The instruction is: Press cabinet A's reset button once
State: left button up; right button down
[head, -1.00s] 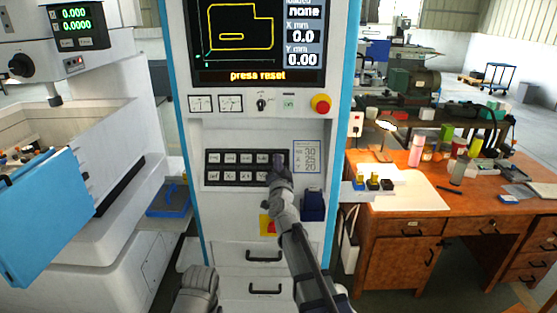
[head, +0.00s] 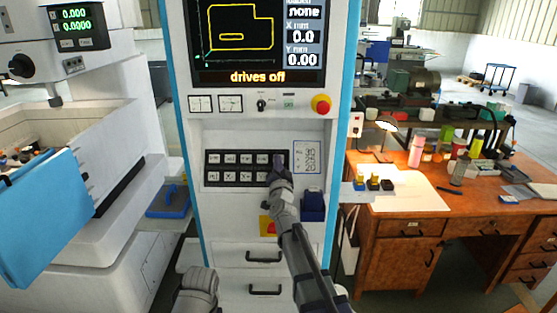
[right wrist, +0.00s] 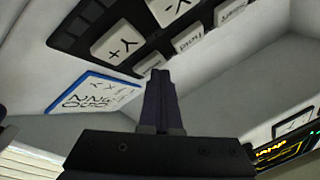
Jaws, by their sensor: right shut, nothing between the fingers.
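The cabinet (head: 262,131) stands in the middle of the head view, white with blue edges. Its screen (head: 262,40) reads "drives off" in yellow. A dark button panel (head: 228,158) with two rows of white keys sits in its recess. My right gripper (head: 278,160) is shut and empty at the panel's right end, covering the keys there. In the right wrist view my shut fingertips (right wrist: 158,75) are at the keys' edge; I cannot tell if they touch. A key marked Y+ (right wrist: 120,42) shows beside them. My left gripper (head: 197,285) is low, its fingers not clear.
A red stop knob (head: 321,104) and a small switch (head: 261,104) sit above the recess. A printed card (head: 307,157) is right of the panel. A wooden desk (head: 405,224) stands at right, a machine with a blue door (head: 42,215) at left.

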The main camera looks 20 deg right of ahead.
jog(key=shift+s+a+r+p, duration=0.15)
jog(key=shift+s+r+p, duration=0.25)
jog(key=shift+s, duration=0.15)
jog(key=s+r+p, duration=0.1)
jog(key=s, duration=0.1)
jog(key=s+a+r+p, duration=0.1)
jog(key=s+r, duration=0.1)
jog(key=shift+p, duration=0.4)
jog(key=shift+w, duration=0.1)
jog(key=shift+a, duration=0.15)
